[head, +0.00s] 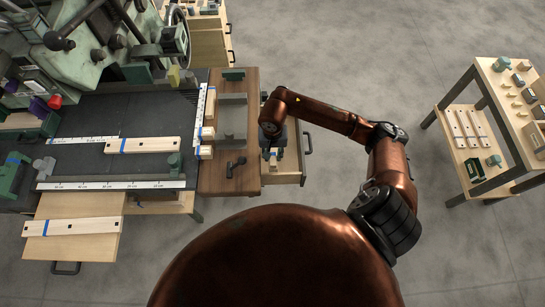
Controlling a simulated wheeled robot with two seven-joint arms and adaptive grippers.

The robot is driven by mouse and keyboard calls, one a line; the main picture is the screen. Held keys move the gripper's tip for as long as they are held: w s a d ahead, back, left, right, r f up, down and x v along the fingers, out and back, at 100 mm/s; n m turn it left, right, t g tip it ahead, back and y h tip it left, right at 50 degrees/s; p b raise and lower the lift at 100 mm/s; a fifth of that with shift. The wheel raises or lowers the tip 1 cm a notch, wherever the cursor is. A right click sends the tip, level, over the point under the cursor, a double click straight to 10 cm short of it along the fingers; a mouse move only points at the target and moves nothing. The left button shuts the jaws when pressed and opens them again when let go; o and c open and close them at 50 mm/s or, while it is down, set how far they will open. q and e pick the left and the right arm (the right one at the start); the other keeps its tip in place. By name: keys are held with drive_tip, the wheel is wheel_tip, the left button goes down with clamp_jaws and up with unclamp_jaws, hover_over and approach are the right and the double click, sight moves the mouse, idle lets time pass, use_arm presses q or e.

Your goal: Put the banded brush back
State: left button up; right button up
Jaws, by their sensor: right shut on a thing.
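My right gripper (272,153) reaches down over the open drawer (291,178) at the right side of the bench. It is shut on a small pale wooden thing (274,162), which looks like the brush. The gripper hides most of it, and I cannot make out a band on it. I cannot tell whether it touches the drawer's floor. My left gripper is not in view.
A brown wooden bench strip (215,178) with grey blocks and a dark tool (235,167) lies left of the drawer. Blue-banded boards (150,145) lie on the dark bench and the pulled-out shelf (100,245). A side table (505,95) stands right, with clear floor between.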

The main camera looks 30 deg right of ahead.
drive_tip(key=shift+f, duration=0.8)
drive_tip(key=shift+f+b, duration=0.6)
drive_tip(key=shift+b, duration=0.1)
drive_tip(key=o, duration=0.8)
drive_tip(key=shift+o, duration=0.2)
drive_tip(key=shift+r, duration=0.1)
